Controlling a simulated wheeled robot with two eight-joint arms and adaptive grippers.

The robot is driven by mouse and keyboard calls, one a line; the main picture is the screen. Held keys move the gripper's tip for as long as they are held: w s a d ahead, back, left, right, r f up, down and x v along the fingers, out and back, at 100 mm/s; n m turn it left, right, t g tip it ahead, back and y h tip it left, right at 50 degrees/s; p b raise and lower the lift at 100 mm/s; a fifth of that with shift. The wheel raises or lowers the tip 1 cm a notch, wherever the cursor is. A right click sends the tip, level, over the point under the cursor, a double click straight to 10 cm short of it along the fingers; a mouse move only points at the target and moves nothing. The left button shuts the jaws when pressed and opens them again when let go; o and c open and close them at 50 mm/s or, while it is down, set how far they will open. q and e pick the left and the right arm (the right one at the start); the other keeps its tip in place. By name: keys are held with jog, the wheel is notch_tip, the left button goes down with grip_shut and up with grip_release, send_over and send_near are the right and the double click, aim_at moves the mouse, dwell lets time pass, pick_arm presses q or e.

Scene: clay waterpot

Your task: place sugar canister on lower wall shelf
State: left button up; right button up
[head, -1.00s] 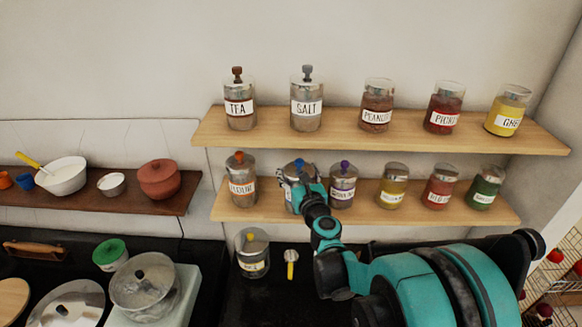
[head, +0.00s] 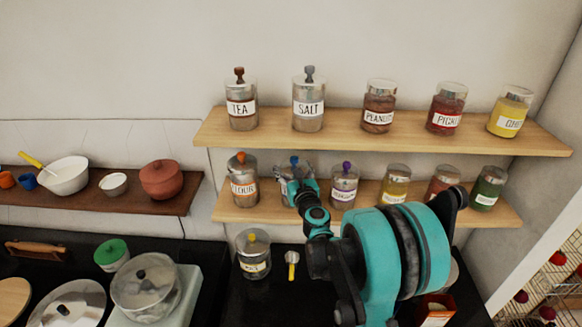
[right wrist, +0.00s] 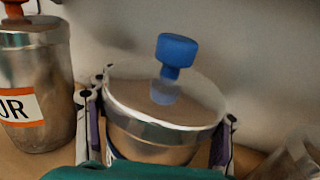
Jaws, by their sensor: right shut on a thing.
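A metal canister with a blue knob stands at the lower wall shelf, between the flour canister (head: 243,185) and a purple-knobbed canister (head: 344,187). I take it for the sugar canister (head: 294,161); its label is hidden by my gripper. My right gripper (head: 297,182) is shut around its body. In the right wrist view the canister's lid and blue knob (right wrist: 177,52) fill the middle, with a finger of the gripper (right wrist: 163,112) on each side. It looks upright. I cannot tell whether its base touches the lower wall shelf (head: 240,214). My left gripper is not in view.
The upper shelf (head: 340,132) holds tea, salt and several jars just above. More jars stand to the right on the lower shelf. A yellow-knobbed canister (head: 253,263) and a yellow-handled spoon (head: 291,264) are on the dark counter below. A dark shelf (head: 130,204) with bowls is at the left.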

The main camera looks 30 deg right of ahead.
jog(key=shift+f, duration=0.2)
jog(key=o, duration=2)
jog(key=shift+r, duration=0.1)
